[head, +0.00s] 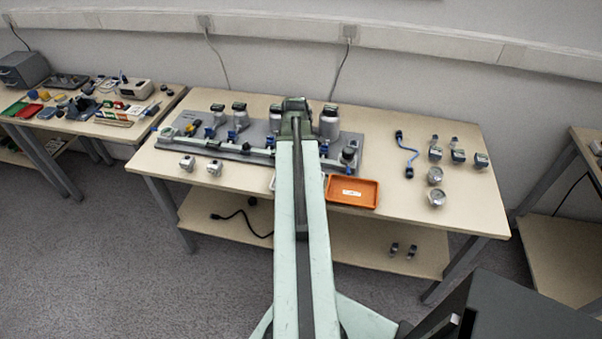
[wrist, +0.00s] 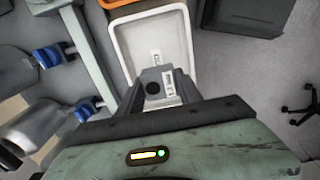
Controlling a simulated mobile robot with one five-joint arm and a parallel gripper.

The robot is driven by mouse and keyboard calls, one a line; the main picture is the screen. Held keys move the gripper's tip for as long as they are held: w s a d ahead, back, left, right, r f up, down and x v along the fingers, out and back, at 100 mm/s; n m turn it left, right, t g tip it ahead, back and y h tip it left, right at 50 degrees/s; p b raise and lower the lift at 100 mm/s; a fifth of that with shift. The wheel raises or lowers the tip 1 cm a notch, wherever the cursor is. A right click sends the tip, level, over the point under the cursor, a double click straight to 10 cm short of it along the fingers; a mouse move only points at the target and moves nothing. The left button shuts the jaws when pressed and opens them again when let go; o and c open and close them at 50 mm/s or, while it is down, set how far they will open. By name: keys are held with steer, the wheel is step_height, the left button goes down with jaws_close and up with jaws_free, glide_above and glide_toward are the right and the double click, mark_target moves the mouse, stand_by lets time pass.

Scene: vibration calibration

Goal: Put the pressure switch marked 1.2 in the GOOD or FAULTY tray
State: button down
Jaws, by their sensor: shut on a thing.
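In the wrist view my gripper (wrist: 158,92) is shut on a grey block-shaped pressure switch (wrist: 150,76) with a dark round port and a white label. The label's marking is too small to read. The switch appears over the white tray (wrist: 186,42), which has a small label inside; I cannot tell whether it touches the tray floor. The orange tray (wrist: 130,13) adjoins the white one. In the head view the orange tray (head: 366,192) lies at the table's front edge, right of my arm. My arm hides most of the white tray (head: 272,184) and the gripper's jaws.
A grey rig plate (head: 255,135) with several canisters and blue-handled valves fills the table's left and middle. Two small grey blocks (head: 187,162) (head: 214,168) sit at its front left. A blue hose (head: 407,152), fittings (head: 457,155) and round gauges (head: 436,197) lie on the right.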

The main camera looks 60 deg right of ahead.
step_height(320, 180, down, 2)
steer(key=shift+f+b, duration=0.2)
steer(key=shift+b, duration=0.15)
steer(key=shift+d+r, duration=0.1)
steer(key=shift+r, duration=0.15)
steer(key=shift+f, duration=0.2)
steer(key=c, duration=0.8)
jaws_free()
steer(key=shift+r, duration=0.15)
step_height(320, 180, up, 12)
steer(key=p, duration=1.2)
steer(key=shift+r+p, duration=0.15)
steer(key=shift+p, duration=0.2)
